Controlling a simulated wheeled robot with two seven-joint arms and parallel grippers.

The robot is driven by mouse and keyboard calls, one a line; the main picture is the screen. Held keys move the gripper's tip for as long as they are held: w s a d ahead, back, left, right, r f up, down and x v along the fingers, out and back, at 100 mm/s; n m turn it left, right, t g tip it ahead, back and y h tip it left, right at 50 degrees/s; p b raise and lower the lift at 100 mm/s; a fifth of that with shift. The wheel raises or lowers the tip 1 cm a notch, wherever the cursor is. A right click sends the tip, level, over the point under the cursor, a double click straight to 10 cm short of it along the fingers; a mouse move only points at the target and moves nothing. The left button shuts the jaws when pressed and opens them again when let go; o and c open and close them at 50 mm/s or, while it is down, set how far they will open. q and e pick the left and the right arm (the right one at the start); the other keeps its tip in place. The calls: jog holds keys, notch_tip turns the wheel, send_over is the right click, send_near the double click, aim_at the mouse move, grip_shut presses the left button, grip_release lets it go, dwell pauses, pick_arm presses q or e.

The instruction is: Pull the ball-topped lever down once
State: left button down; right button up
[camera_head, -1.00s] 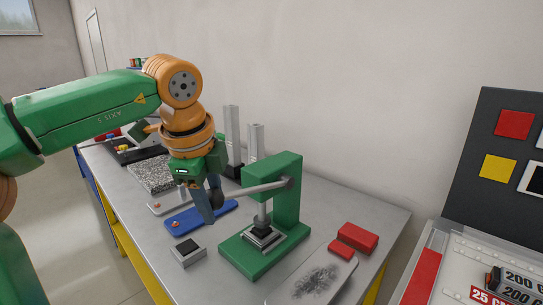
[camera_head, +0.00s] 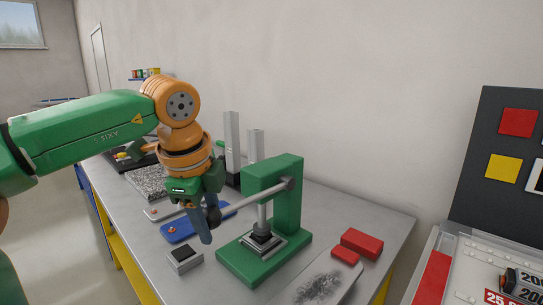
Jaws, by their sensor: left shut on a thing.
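The green press (camera_head: 290,215) stands on the grey bench. Its grey lever (camera_head: 252,200) runs from the pivot at the upper right down to the left. The dark ball (camera_head: 213,216) at the lever's free end is partly covered by my left gripper (camera_head: 206,228). That gripper points downward and is shut on the ball. The ram (camera_head: 262,217) stands over a stacked square block on the press base. My right gripper is out of view.
A small block with a black top (camera_head: 184,256) sits left of the press, near the blue tray (camera_head: 183,231). Red blocks (camera_head: 361,243) and a grey plate (camera_head: 318,285) lie to the right. Grey posts (camera_head: 232,145) stand behind.

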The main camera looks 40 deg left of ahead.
pick_arm(q)
jog(key=shift+f, duration=0.45)
jog(key=shift+f+b, duration=1.45)
jog(key=shift+c, duration=1.4)
grip_release()
jog(key=shift+r, duration=0.1)
jog(key=shift+w, duration=0.1)
